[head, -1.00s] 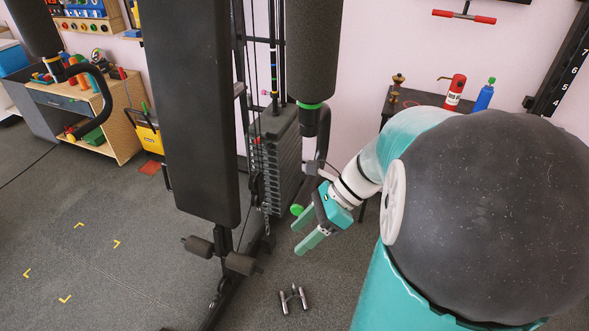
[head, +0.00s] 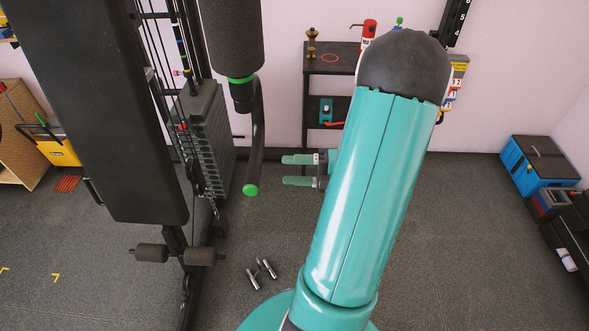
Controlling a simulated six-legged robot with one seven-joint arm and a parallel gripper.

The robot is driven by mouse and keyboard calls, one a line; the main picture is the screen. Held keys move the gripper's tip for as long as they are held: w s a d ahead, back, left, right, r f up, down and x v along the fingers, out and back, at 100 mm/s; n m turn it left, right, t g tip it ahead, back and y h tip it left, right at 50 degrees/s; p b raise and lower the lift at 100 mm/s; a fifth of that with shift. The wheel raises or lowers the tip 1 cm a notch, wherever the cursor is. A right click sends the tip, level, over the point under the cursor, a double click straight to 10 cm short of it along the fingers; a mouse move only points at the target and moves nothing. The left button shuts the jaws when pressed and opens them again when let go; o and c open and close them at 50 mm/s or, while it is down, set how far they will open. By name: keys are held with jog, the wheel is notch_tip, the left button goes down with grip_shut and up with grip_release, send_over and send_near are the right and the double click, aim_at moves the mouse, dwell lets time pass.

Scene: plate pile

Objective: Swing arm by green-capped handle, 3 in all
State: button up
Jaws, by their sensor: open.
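The swing arm of the weight machine hangs from above, with a thick black foam pad (head: 232,40) and a green ring below it. Its black handle (head: 258,130) hangs down from the pad and ends in a green cap (head: 251,190). My gripper (head: 285,170) is open and empty, to the right of the handle's lower part. Its two pale green fingers point left, one above the other, with a gap between them. They look apart from the handle; the depth between them is hard to tell. My own arm hides part of the gripper's wrist.
The black backrest (head: 100,100) and weight stack (head: 205,130) stand left. Foam rollers (head: 180,253) are low at left, and small metal grips (head: 262,272) lie on the floor. A dark shelf (head: 335,60) stands behind. Floor at right is open before a blue box (head: 535,165).

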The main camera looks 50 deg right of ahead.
aim_at(254, 170)
jog(key=shift+x, duration=4.95)
jog(key=shift+s, duration=0.1)
grip_shut()
